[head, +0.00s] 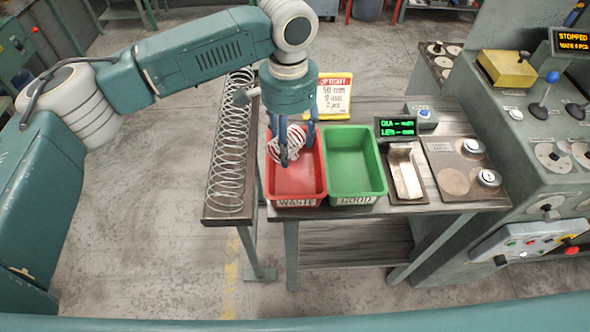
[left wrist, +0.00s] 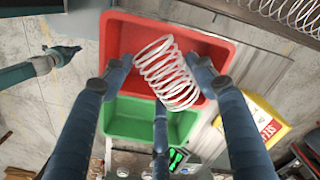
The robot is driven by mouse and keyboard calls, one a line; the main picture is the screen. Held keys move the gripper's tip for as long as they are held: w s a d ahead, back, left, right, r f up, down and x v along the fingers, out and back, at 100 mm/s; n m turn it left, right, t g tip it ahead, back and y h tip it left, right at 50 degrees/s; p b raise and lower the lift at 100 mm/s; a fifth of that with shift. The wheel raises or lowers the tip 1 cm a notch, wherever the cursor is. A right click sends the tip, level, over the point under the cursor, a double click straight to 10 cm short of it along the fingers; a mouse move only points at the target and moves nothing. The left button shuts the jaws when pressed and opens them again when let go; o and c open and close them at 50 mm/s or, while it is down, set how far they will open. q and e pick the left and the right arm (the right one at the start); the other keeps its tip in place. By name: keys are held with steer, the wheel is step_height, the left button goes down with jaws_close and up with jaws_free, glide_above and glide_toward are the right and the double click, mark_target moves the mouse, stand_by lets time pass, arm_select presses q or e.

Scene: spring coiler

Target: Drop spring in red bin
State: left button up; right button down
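A short white coil spring (head: 288,143) is between the dark blue fingers of my left gripper (head: 294,150), over the red bin. In the left wrist view the spring (left wrist: 167,72) lies tilted between the three fingertips (left wrist: 160,75), which close in around it. The red bin (head: 297,184), labelled WASTE, stands on the table; its inside also shows behind the spring in the left wrist view (left wrist: 120,45). The visible floor of the bin looks empty. The gripper hides the bin's back part.
A green bin (head: 355,165), labelled GOOD, stands right against the red one and looks empty. A long spring (head: 228,140) lies on a narrow rack to the left.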

arm_select(q)
steer(key=shift+o, duration=1.3)
step_height(320, 180, up, 12)
